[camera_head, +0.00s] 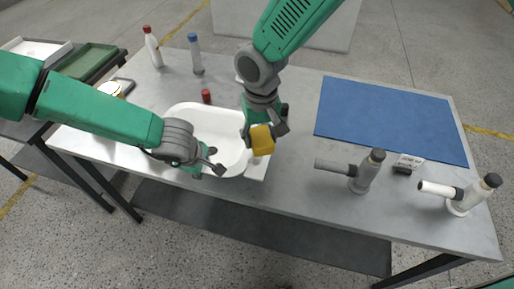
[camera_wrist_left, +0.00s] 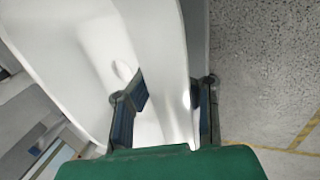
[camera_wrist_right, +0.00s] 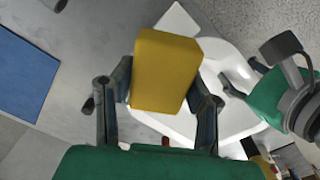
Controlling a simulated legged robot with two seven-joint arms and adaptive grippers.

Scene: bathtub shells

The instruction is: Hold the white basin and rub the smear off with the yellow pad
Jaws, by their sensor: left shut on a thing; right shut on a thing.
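The white basin (camera_head: 222,122) lies near the front edge of the grey table. My left gripper (camera_head: 210,165) is shut on its near rim; the left wrist view shows the basin wall (camera_wrist_left: 165,60) between the two fingers (camera_wrist_left: 165,102). My right gripper (camera_head: 262,128) is shut on the yellow pad (camera_head: 262,140) at the basin's right end. In the right wrist view the pad (camera_wrist_right: 165,70) sits between the fingers (camera_wrist_right: 160,105), with the basin (camera_wrist_right: 235,75) behind it. I cannot tell whether the pad touches the basin. I can make out no smear.
A red-capped bottle (camera_head: 153,48), a blue-capped bottle (camera_head: 196,55) and a small red object (camera_head: 206,96) stand behind the basin. A blue mat (camera_head: 390,118) lies at right. Two grey-and-white tools (camera_head: 366,172) (camera_head: 468,195) stand at the front right. Trays (camera_head: 88,62) lie far left.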

